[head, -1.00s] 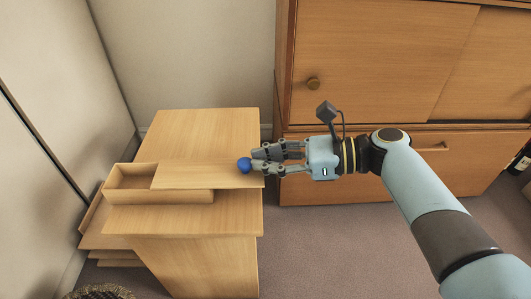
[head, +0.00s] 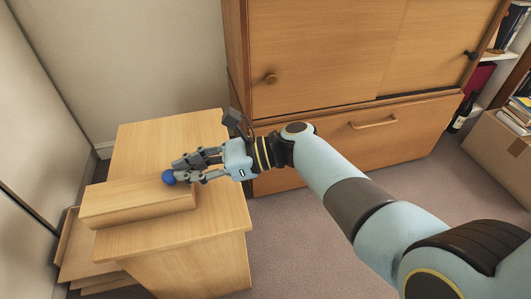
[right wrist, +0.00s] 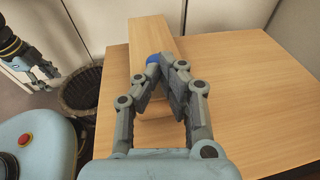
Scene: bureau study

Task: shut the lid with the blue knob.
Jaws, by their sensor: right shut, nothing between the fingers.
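The wooden lid (head: 125,193) lies flat over the long wooden box (head: 142,212) on the small desk, and no open compartment shows. The blue knob (head: 169,177) is at the lid's right end; it also shows in the right wrist view (right wrist: 153,59). My right gripper (head: 180,170) is shut and empty, its fingertips right at the knob, on its right side; I cannot tell whether they touch it. My left gripper (right wrist: 42,76) shows at the upper left of the right wrist view, away from the box; its jaws are too small to read.
The desk top (head: 170,135) is bare behind and in front of the box. A wooden cabinet (head: 320,60) stands behind to the right. A dark wicker basket (right wrist: 80,92) is on the floor beside the desk. A cardboard box (head: 500,150) and a bottle (head: 463,112) are at the far right.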

